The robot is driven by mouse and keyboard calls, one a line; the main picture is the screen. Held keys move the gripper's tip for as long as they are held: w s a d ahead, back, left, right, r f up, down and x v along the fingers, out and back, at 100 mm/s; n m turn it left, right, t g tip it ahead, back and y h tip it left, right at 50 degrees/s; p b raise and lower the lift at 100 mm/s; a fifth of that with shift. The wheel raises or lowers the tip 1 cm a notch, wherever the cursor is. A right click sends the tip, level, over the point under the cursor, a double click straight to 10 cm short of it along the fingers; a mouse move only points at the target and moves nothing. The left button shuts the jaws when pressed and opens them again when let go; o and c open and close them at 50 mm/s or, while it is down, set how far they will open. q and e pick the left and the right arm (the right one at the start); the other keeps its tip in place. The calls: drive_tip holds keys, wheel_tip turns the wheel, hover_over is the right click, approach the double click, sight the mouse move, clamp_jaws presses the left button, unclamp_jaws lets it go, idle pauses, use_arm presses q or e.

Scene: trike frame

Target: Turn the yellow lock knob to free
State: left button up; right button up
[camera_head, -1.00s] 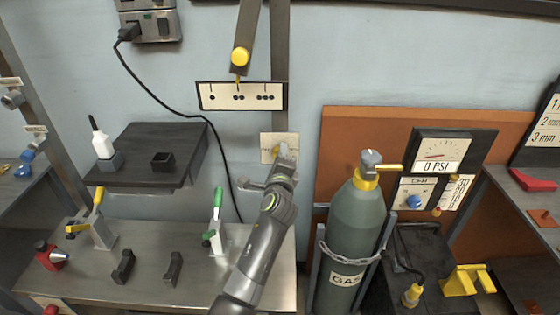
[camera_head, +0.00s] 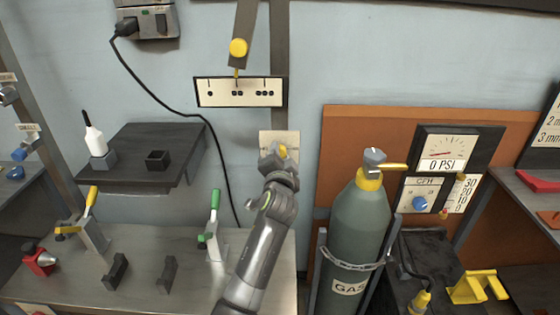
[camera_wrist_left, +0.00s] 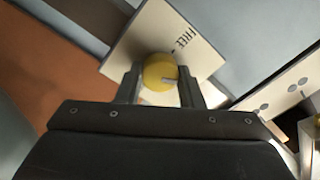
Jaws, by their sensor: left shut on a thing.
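The yellow lock knob (camera_wrist_left: 160,74) sits on a pale plate (camera_wrist_left: 150,35) marked FREE. In the wrist view it lies between the two fingers of my left gripper (camera_wrist_left: 162,84), which is shut on it. A light pointer mark on the knob's face does not line up with the FREE mark. The plate's other label is hidden. My right gripper is not in view.
A green gas cylinder (camera_head: 355,235) stands right of my arm. A bench (camera_head: 140,270) with clamps lies to the left, below a dark shelf (camera_head: 190,150).

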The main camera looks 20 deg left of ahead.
use_arm(q)
drive_tip(key=shift+n+b, duration=2.7)
drive_tip(key=shift+n, duration=4)
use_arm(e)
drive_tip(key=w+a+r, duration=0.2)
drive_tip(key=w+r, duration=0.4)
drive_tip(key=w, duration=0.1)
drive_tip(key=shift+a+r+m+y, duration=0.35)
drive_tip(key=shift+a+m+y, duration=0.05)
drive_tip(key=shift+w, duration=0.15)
use_arm(q)
drive_tip(key=o, duration=1)
drive_tip(key=shift+s+a, duration=0.1)
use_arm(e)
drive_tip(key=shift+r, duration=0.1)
